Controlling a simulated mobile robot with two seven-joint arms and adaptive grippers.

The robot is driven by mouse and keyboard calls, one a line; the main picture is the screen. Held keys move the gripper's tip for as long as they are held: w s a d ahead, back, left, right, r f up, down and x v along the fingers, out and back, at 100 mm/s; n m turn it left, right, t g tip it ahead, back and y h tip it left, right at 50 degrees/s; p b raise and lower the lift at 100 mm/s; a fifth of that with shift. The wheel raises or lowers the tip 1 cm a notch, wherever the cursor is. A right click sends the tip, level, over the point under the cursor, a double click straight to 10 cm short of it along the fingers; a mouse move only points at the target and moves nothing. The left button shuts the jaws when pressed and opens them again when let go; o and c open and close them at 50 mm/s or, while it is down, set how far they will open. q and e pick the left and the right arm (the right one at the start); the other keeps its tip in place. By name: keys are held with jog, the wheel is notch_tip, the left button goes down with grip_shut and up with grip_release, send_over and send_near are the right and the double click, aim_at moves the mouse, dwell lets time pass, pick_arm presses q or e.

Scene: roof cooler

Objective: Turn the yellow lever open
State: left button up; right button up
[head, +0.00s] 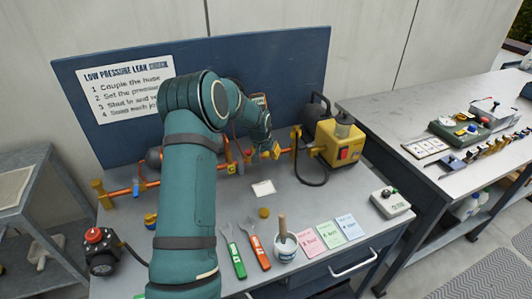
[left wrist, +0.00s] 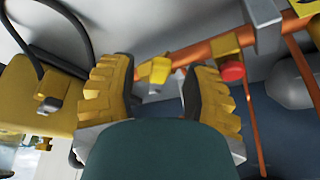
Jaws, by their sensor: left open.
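The copper pipe (head: 172,181) runs along the back of the bench with several valves and fittings on it. My left gripper (head: 270,151) is at this pipe, left of the yellow pump unit, and it hides part of the pipe. In the left wrist view my left gripper (left wrist: 158,88) is open, with its two ridged yellow fingers apart. A small yellow lever (left wrist: 156,70) shows in the gap between the fingers, in front of the pipe (left wrist: 195,52). I cannot tell whether a finger touches it. My right gripper is not in view.
A red knob (left wrist: 232,72) sits close to the right finger. The yellow pump unit (head: 342,142) with a black hose stands to the right. A blue back panel (head: 270,65) rises behind the pipe. Tools, a cup (head: 284,249) and coloured cards lie on the front of the bench.

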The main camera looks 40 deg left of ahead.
pick_arm(q)
grip_shut()
jog(key=shift+a, duration=0.1)
jog(key=m, duration=0.1)
jog(key=a+m+h, duration=0.1)
jog(key=m, duration=0.1)
jog(key=shift+s+a+p, duration=0.25)
jog(key=shift+p, duration=0.15)
jog(key=shift+w+a+m+h, duration=0.1)
jog(key=shift+a+m+h, duration=0.25)
jog(key=shift+m, duration=0.5)
jog(key=shift+w+a+m+h, duration=0.1)
jog(key=shift+a+m+h, duration=0.2)
jog(key=shift+m, duration=0.6)
jog(key=shift+w+a+m+h, duration=0.1)
jog(key=shift+a+m+h, duration=0.25)
jog(key=shift+m, duration=0.5)
grip_release()
